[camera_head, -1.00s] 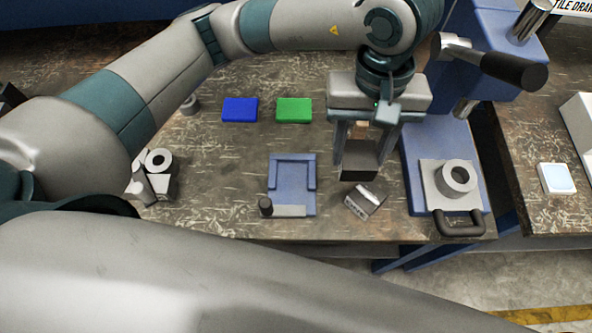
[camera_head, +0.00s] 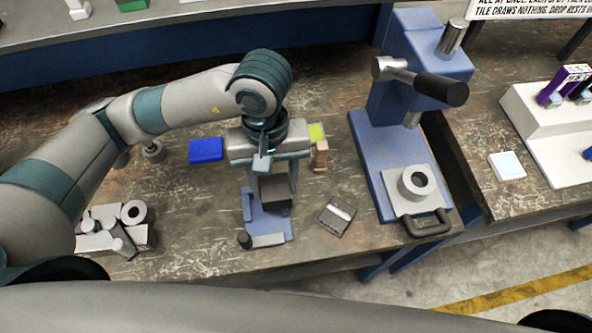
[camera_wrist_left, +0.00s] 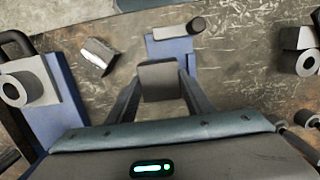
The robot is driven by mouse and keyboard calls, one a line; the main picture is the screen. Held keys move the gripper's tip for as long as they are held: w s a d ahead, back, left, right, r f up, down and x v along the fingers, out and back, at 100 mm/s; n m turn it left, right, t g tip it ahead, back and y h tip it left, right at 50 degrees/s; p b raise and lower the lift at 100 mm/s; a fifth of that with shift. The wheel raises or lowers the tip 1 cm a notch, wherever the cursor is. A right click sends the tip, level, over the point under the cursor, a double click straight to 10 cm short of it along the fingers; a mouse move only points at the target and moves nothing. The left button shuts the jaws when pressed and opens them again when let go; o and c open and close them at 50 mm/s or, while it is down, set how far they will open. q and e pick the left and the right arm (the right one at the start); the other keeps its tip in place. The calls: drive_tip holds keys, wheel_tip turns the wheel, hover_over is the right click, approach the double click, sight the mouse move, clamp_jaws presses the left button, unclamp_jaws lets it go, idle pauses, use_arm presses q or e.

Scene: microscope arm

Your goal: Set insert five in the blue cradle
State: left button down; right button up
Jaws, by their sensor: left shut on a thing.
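My left gripper (camera_head: 274,194) is shut on a dark grey block (camera_head: 276,190); I cannot read any number on it. It holds the block over the back part of the blue cradle (camera_head: 286,228), partly hiding the cradle. In the left wrist view the block (camera_wrist_left: 162,82) hangs between the fingers, with the cradle (camera_wrist_left: 172,48) just beyond it. I cannot tell whether block and cradle touch. A second grey block with a pale labelled face (camera_head: 337,217) lies tilted on the bench to the right of the cradle. My right gripper is not in view.
A blue press (camera_head: 378,150) with a lever and front handle stands on the right. A blue tile (camera_head: 206,150), a partly hidden yellow-green tile (camera_head: 317,131) and a tan block (camera_head: 321,156) lie behind. Several grey parts (camera_head: 133,213) are piled left. Bare bench lies between pile and cradle.

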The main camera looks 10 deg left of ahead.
sight(261, 184)
use_arm(q)
drive_tip(key=shift+a+f+p, duration=0.15)
drive_tip(key=shift+a+f, duration=0.1)
drive_tip(key=shift+a, duration=0.25)
drive_tip(key=shift+a+f+p, duration=0.15)
drive_tip(key=shift+a+f, duration=0.1)
drive_tip(key=shift+a, duration=0.25)
drive_tip(key=shift+a+f, duration=0.3)
drive_tip(key=shift+a, duration=0.1)
drive_tip(key=shift+f, duration=0.1)
drive_tip(key=shift+f+p, duration=0.95)
drive_tip(key=shift+f, duration=0.95)
drive_tip(key=shift+f, duration=0.15)
